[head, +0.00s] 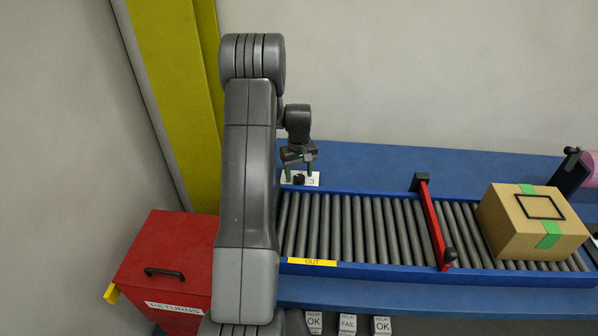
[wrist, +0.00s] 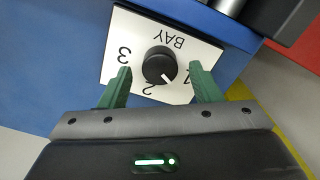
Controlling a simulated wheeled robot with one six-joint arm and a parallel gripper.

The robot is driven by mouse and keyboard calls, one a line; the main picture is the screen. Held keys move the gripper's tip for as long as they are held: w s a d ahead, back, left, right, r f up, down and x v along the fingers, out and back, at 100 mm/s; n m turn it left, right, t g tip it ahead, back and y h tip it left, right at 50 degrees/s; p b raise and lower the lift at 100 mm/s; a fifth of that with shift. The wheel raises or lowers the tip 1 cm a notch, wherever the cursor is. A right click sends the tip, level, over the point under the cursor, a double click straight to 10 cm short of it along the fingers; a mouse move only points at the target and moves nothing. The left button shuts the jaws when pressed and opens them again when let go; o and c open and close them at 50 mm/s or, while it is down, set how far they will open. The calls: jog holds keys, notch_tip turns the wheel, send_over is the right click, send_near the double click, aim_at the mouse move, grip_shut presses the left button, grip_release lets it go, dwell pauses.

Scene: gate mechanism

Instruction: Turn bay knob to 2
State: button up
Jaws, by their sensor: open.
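The bay knob (wrist: 159,66) is a round black dial with a white pointer mark. It sits on a white plate (wrist: 119,28) printed BAY with numbers 1, 2 and 3. In the wrist view the pointer lies between 1 and 2, nearer the 1. My gripper (wrist: 160,70) is open, its two green fingers on either side of the knob with a visible gap to each side. In the head view my gripper (head: 298,170) is over the knob (head: 299,180) at the left end of the blue table. Contact cannot be told.
A roller conveyor (head: 345,225) with blue rails runs right from beside the plate. A red gate bar (head: 433,222) crosses it, left of a cardboard box (head: 520,232) with green tape. A red returns bin (head: 170,262) stands left. A yellow post (head: 170,80) rises behind my arm.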

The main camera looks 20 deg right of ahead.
jog(key=shift+f, duration=0.25)
jog(key=c, duration=1)
